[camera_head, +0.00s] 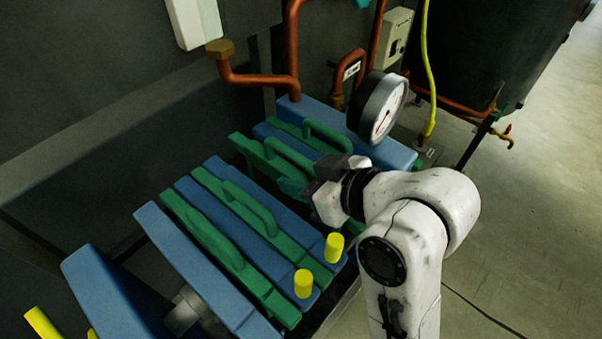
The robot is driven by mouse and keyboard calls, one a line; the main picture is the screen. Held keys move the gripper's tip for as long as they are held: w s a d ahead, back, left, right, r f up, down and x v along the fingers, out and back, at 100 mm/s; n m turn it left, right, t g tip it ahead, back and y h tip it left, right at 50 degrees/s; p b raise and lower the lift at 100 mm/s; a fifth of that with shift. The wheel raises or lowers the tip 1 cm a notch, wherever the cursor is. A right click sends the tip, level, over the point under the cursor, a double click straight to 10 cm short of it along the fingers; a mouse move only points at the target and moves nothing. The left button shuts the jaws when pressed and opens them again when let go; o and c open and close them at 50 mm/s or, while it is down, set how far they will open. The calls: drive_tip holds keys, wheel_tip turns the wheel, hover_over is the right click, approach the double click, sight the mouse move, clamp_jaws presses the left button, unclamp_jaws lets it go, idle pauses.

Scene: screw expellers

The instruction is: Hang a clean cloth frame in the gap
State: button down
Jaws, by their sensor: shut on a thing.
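My gripper (316,188) is at the right end of a green frame (262,162) with a raised handle, in the head view. It is shut on that frame; its fingertips and the exact grip are partly hidden by the gripper body. The frame lies across the press, close to another green frame (325,134) at the back. Two more green frames with handles (207,235) (240,205) stand among these plates. I cannot tell whether the cloths are clean.
A round gauge (383,108) stands close above my wrist. Copper pipes (291,50) and a yellow hose (427,80) are behind.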

drive_tip(key=c, duration=0.7)
unclamp_jaws()
drive_tip(key=shift+d, duration=0.1)
drive_tip(key=p+v, duration=0.1)
drive_tip(key=v, duration=0.3)
drive_tip(key=p+v, duration=0.2)
drive_tip(key=v, duration=0.2)
drive_tip(key=shift+r, duration=0.35)
drive_tip(key=p+v, duration=0.2)
drive_tip(key=p, duration=0.2)
drive_tip(key=shift+s+d+f+p, duration=0.1)
drive_tip(key=shift+s+d+p, duration=0.05)
drive_tip(key=shift+p, duration=0.25)
drive_tip(key=shift+s+d+f, duration=0.1)
